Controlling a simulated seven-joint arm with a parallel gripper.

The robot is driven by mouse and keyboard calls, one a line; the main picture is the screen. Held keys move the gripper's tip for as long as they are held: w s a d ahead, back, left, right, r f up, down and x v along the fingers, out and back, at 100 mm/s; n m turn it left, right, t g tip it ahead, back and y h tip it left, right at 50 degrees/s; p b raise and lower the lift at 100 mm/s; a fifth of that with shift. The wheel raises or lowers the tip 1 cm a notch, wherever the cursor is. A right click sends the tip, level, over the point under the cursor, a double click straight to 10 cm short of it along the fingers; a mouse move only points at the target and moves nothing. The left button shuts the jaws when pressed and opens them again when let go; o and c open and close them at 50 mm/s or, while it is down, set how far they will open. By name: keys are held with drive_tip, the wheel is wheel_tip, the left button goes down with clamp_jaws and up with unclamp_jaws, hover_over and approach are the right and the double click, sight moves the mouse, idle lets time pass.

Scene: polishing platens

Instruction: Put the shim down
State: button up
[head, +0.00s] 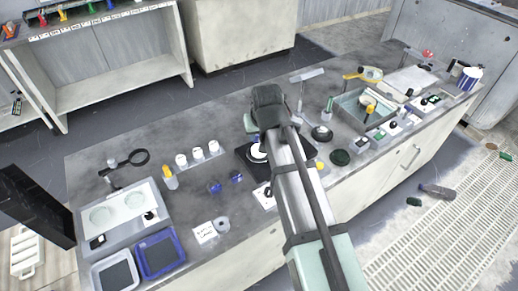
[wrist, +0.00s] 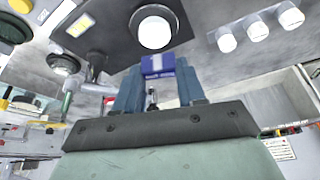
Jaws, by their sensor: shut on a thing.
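In the wrist view my gripper (wrist: 158,82) is shut on a small blue-purple block with pale markings, which I take to be the shim (wrist: 157,64). It sits between the two blue-grey fingertips. A dark square plate (head: 245,164) with a white disc (head: 258,152) lies by the gripper. The plate also shows beyond the fingertips in the wrist view (wrist: 118,38). I cannot tell the shim's height above the bench.
Three white pots (head: 197,154) stand left of the plate. A grey-green tray (head: 345,112) and dark round pads (head: 340,158) are to the right. The back-left bench top is mostly bare.

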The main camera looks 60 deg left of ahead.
drive_tip(key=w+a+r+n, duration=0.1)
drive_tip(key=w+r+n, duration=0.1)
drive_tip(key=shift+w+a+g, duration=0.3)
drive_tip(key=shift+w+a, duration=0.05)
drive_tip(key=shift+w, duration=0.05)
drive_tip(key=shift+s+d+f+n+g, duration=0.15)
drive_tip(key=shift+s+n+g, duration=0.2)
drive_tip(key=shift+n, duration=0.55)
drive_tip(key=shift+f, duration=4.9)
drive_tip(key=shift+f, duration=0.1)
drive_tip(key=o, duration=1)
drive_tip(key=shift+o, duration=0.2)
drive_tip(key=v, duration=1.2)
